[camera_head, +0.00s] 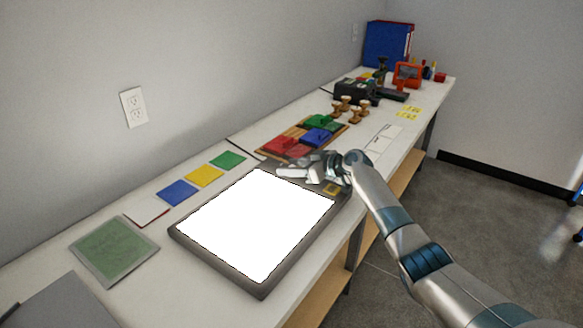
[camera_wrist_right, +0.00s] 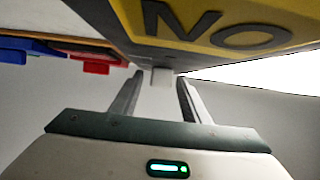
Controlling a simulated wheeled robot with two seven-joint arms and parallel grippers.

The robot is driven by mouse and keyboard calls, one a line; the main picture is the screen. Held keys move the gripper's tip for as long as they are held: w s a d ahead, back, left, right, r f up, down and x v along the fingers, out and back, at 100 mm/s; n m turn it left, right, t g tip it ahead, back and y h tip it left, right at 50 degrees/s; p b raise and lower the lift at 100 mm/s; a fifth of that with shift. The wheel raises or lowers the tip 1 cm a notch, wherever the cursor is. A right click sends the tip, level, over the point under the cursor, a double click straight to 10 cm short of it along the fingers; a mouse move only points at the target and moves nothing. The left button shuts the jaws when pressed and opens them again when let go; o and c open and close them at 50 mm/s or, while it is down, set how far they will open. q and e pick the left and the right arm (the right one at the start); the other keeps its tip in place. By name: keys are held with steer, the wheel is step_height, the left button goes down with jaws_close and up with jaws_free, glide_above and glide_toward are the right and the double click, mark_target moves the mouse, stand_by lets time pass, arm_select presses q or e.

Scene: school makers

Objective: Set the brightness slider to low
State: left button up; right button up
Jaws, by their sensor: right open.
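The light box (camera_head: 222,267) lies on the bench, its large panel glowing bright white. A yellow label (camera_head: 332,188) sits at its far right corner; in the right wrist view the label (camera_wrist_right: 215,18) reads "NO" in part. A small pale knob (camera_wrist_right: 162,77), seemingly the brightness slider, sticks out below the dark edge beside the label. My right gripper (camera_head: 300,175) is over the far end of the box. Its open fingers (camera_wrist_right: 156,88) stand either side of the knob, with gaps showing; contact is not visible. The slider is hidden in the head view. My left gripper is out of view.
A wooden tray of red, blue and green blocks (camera_head: 318,136) stands just beyond my right gripper. Wooden stamps (camera_head: 350,107) and dark equipment (camera_head: 355,90) are further back. Coloured cards (camera_head: 203,175) and a green sheet (camera_head: 112,248) lie left of the box, along the wall.

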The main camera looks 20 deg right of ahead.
steer(key=shift+c, duration=1.2)
jaws_close()
steer(key=shift+s+d+f, duration=0.1)
steer(key=shift+s+d, duration=0.2)
steer(key=s+d, duration=0.1)
steer(key=s, duration=0.1)
steer(key=s+d, duration=0.2)
steer(key=shift+s+d, duration=0.15)
steer(key=shift+s, duration=0.05)
steer(key=shift+c, duration=0.6)
jaws_free()
steer(key=o, duration=0.4)
steer(key=shift+c, duration=0.2)
steer(key=shift+s+d, duration=0.1)
steer(key=shift+d, duration=0.05)
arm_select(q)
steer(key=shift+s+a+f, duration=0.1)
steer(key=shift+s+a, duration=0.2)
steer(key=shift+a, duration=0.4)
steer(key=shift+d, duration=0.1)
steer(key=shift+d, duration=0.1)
